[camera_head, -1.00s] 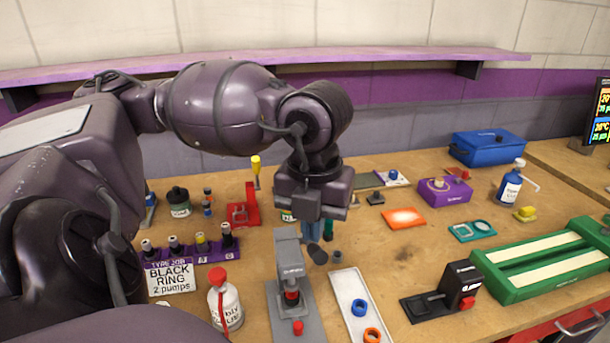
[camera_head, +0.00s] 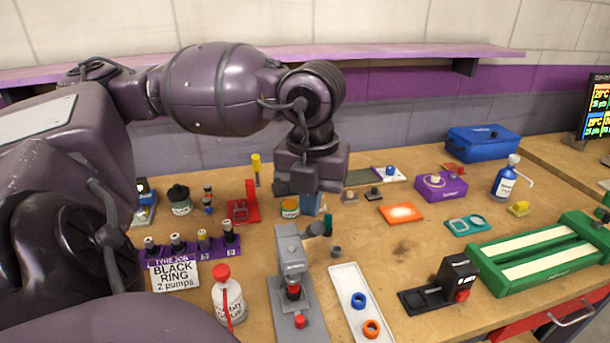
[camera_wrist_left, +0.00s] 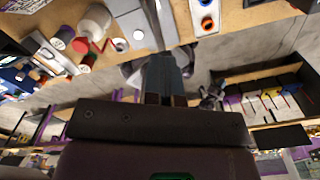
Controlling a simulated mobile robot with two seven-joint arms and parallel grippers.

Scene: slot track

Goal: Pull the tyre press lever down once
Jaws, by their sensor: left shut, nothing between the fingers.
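The grey tyre press (camera_head: 291,265) stands at the front middle of the bench, with a red-and-black plunger in its body and a red knob on its base. Its lever (camera_head: 318,229) sticks out to the right of the press head and ends in a dark grip. My left gripper (camera_head: 310,208) is shut and empty, fingers pointing down, just behind and above the lever; whether they touch it I cannot tell. The shut fingers also show in the left wrist view (camera_wrist_left: 165,72). My right gripper is not in view.
A white tray (camera_head: 345,290) with a blue and an orange ring lies right of the press. A white bottle with a red cap (camera_head: 228,300) stands on the left. A black device (camera_head: 455,280) and green frame (camera_head: 540,255) stand further right.

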